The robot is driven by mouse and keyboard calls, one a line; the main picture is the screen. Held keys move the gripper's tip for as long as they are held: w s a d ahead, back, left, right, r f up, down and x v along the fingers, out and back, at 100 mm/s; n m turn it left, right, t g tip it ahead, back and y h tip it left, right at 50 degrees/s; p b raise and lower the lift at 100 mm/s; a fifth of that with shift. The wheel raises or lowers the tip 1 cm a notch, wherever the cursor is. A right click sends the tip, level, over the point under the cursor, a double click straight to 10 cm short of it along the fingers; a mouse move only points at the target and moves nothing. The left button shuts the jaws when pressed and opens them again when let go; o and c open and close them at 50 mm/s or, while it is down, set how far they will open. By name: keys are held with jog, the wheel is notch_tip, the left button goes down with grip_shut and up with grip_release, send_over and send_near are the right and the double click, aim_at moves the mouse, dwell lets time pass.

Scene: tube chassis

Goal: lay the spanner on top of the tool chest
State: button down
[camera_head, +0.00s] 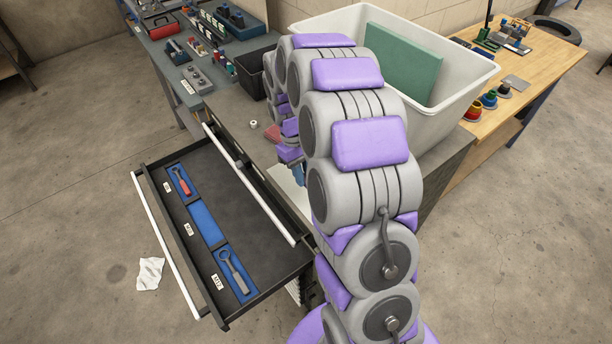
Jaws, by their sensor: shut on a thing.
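The tool chest (452,165) has a dark grey top, partly covered by a large pale bin and my arm. Its top drawer (157,226) is pulled open to the left. My gripper (291,158) is over the chest top near the drawer's back edge, mostly hidden behind my arm. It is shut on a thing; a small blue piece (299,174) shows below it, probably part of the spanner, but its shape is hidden. In the drawer, the middle blue recess (205,224) is empty. A red-handled tool (183,184) and a grey ring-headed tool (236,272) lie in the other recesses.
The pale bin (475,76) with a green board (402,64) takes up the back of the top. A black crate (258,70), a small white ring (253,124) and a reddish item (272,133) are nearby. A white sheet-like patch (291,194) lies beside my arm.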

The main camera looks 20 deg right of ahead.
aim_at(306, 176)
jog(key=shift+w+a, duration=0.4)
jog(key=shift+w, duration=0.25)
jog(key=shift+w+d, duration=0.2)
jog(key=shift+w, duration=0.05)
jog(key=f, duration=0.1)
jog(key=d+f+b, duration=0.1)
jog(key=d+f, duration=0.1)
jog(key=shift+f, duration=0.4)
jog(key=shift+a, duration=0.75)
jog(key=shift+a+f, duration=0.15)
jog(key=shift+a, duration=0.05)
jog(key=shift+d+f, duration=0.35)
jog(key=shift+d, duration=0.2)
jog(key=c, duration=1.3)
grip_release()
jog(key=shift+d, duration=0.1)
jog(key=shift+o, duration=1.4)
jog(key=shift+s+a, duration=0.1)
jog(key=shift+a, duration=0.4)
jog(key=shift+d, duration=0.3)
jog(key=shift+a, duration=0.1)
